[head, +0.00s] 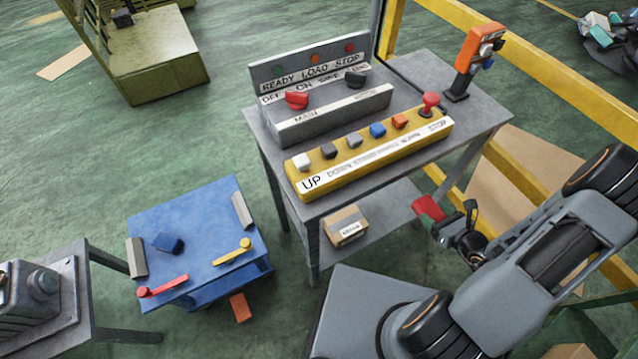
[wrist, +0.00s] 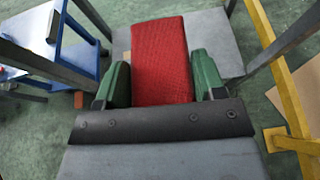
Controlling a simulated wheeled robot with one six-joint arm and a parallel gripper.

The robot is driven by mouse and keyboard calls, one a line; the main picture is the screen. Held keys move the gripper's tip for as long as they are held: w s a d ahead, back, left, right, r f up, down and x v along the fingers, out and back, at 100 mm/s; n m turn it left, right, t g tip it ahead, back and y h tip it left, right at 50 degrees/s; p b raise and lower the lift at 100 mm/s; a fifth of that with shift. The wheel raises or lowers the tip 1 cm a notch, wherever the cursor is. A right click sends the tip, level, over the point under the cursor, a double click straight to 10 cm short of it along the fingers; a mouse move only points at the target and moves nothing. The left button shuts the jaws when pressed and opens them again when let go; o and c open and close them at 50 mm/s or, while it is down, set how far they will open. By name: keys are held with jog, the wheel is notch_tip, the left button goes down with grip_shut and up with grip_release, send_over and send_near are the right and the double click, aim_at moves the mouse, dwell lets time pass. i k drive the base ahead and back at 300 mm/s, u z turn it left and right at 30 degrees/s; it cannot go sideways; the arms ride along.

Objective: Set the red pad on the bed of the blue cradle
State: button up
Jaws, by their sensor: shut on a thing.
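The red pad (wrist: 160,50) is held between the green fingers of my gripper (wrist: 162,80) in the wrist view, and its far end sticks out past them. The blue cradle (head: 205,215) stands at lower left, well apart from the pad. Its flat blue bed has a grey bar on the left and right sides, a red lever, a yellow lever and a small dark blue block on it. Part of it shows at the wrist view's upper left (wrist: 75,60).
The grey workbench (head: 485,105) with control panels stands between my gripper and the cradle, with a cardboard box (head: 346,228) on its lower shelf. A yellow rail (head: 560,80) runs behind. A grey side table (head: 85,325) stands left. An orange piece (head: 240,307) lies below the cradle.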

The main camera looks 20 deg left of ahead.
aim_at(214, 225)
jog(key=z, duration=1.65)
jog(key=k, duration=2.5)
jog(key=u, duration=2.05)
jog(key=i, duration=0.5)
jog(key=z, duration=0.1)
